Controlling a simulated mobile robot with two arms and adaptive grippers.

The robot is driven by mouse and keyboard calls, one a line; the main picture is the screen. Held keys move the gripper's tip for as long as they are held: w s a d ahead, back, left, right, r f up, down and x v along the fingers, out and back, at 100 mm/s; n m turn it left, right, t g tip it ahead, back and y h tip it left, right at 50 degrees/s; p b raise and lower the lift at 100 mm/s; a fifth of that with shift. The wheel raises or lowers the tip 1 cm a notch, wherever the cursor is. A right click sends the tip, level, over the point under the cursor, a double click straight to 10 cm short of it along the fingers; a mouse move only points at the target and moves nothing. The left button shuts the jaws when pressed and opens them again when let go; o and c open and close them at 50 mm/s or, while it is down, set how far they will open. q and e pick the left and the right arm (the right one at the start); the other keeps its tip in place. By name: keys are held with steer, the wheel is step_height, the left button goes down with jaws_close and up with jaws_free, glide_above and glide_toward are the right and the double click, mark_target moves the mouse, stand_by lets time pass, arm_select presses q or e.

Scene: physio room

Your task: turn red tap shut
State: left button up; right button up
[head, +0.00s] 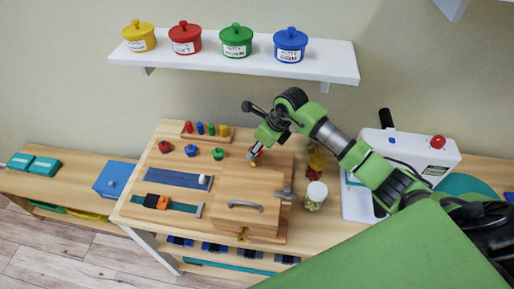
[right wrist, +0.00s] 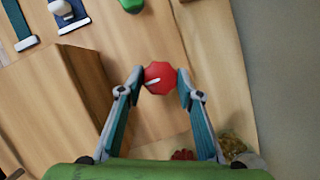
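A red eight-sided tap knob (right wrist: 160,77) with a white pointer mark shows in the right wrist view. The mark runs from its middle to the lower left. My right gripper (right wrist: 160,85) is open, with one fingertip on each side of the knob; I cannot tell whether they touch it. In the head view my right gripper (head: 254,156) is low over the wooden board's back right part and mostly hides this knob. Another red knob (head: 165,147) stands at the board's back left, away from the gripper. My left gripper is in neither view.
A blue knob (head: 191,150) and a green knob (head: 217,153) stand left of the gripper. A raised wooden box (head: 235,218) with a handle is in front. A white-lidded jar (head: 316,195) and a white machine (head: 405,150) stand to the right.

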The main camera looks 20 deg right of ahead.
steer(key=o, duration=0.3)
steer(key=v, duration=1.2)
stand_by(0.3)
